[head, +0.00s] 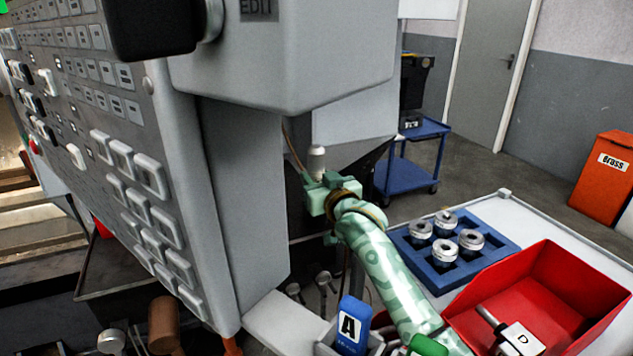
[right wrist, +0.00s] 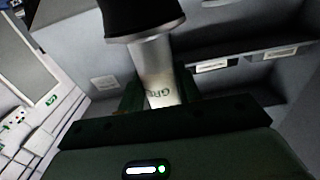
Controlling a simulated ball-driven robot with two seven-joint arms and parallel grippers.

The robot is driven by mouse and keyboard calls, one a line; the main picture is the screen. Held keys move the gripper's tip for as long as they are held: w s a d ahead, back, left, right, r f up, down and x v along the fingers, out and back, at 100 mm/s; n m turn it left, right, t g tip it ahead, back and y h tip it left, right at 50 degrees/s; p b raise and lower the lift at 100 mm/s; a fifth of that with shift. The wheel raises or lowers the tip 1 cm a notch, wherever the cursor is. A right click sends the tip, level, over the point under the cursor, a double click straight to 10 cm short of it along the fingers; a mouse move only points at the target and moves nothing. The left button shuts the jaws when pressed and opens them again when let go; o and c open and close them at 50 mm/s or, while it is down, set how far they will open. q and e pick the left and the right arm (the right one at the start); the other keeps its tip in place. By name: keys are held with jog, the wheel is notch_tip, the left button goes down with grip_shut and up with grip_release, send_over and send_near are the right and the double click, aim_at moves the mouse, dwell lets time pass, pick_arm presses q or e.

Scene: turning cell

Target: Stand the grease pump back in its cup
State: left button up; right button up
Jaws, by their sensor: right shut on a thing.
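The grease pump (head: 316,163) is a slim light-grey cylinder, small in the head view beside the machine's housing. My right gripper (head: 322,188) is shut on it, and the pump's upper end shows above the jaws. In the right wrist view the pump (right wrist: 155,70) has a silvery body with partly readable "GRE" lettering and a wide black end at the top of the picture. The jaws (right wrist: 160,103) are around its body, partly hidden by the dark gripper housing. I cannot make out the cup in either view. My left gripper is not in view.
A large grey control panel (head: 130,150) fills the left, close to my right gripper. At right, a table (head: 560,235) carries a blue tray (head: 507,243) with several metal parts and a red bin (head: 590,300).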

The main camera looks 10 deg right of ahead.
jog(key=o, duration=1.1)
jog(key=shift+s, duration=0.1)
jog(key=shift+r, duration=0.15)
jog(key=s+p, duration=0.1)
jog(key=s, duration=0.3)
jog(key=s+d+p, duration=0.1)
jog(key=s, duration=0.3)
jog(key=s+d+p, duration=0.1)
jog(key=s+p, duration=0.1)
jog(key=s, duration=0.1)
jog(key=shift+s+d, duration=0.1)
jog(key=shift+s, duration=0.3)
